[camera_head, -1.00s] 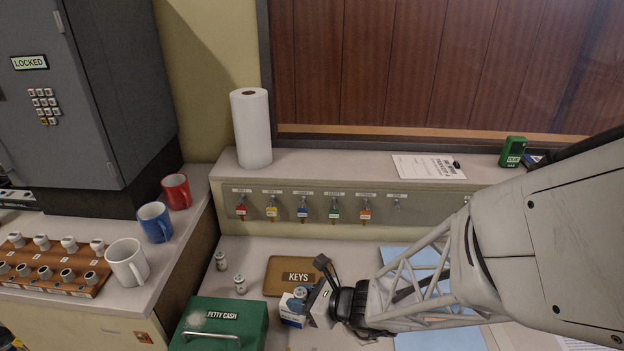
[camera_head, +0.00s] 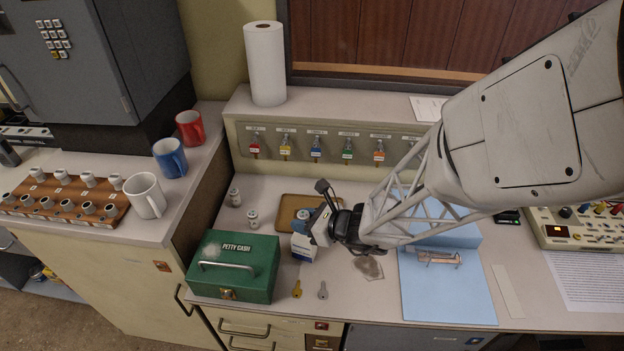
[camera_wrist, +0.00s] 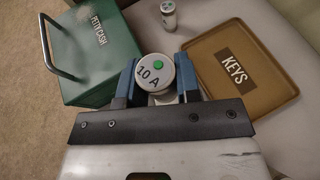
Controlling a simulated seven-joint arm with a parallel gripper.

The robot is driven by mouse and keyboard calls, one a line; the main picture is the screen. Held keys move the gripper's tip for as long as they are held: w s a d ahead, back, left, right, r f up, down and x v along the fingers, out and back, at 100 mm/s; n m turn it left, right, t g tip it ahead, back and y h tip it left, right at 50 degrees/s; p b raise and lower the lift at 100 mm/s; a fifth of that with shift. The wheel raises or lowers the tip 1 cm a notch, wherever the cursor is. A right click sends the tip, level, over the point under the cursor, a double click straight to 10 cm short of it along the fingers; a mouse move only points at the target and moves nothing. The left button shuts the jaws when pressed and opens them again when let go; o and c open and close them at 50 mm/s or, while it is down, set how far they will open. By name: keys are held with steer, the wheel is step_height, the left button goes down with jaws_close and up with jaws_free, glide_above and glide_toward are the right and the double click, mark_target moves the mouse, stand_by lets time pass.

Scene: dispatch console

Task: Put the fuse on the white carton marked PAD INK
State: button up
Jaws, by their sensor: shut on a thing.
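My gripper (camera_wrist: 157,85) is shut on a fuse (camera_wrist: 154,72), a white cylinder whose end reads 10 A with a green dot. The fuse stands roughly upright between the blue fingers. In the head view my gripper (camera_head: 318,215) is at the white and blue carton (camera_head: 302,250), beside the green cash box. The held fuse is mostly hidden there and appears over the carton's top. I cannot tell whether it touches it. The carton's lettering is too small to read. In the wrist view the fingers and fuse hide most of what is below.
The green PETTY CASH box (camera_head: 234,267) stands close to the left. A brown KEYS tray (camera_head: 287,207) lies just behind. Two other fuses stand on the desk, one nearer (camera_head: 252,219) and one farther (camera_head: 234,197).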

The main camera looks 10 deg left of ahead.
steer(key=shift+f, duration=1.2)
steer(key=shift+f, duration=0.15)
steer(key=o, duration=0.9)
steer(key=shift+o, duration=0.2)
steer(key=v, duration=1.2)
steer(key=shift+s, duration=0.1)
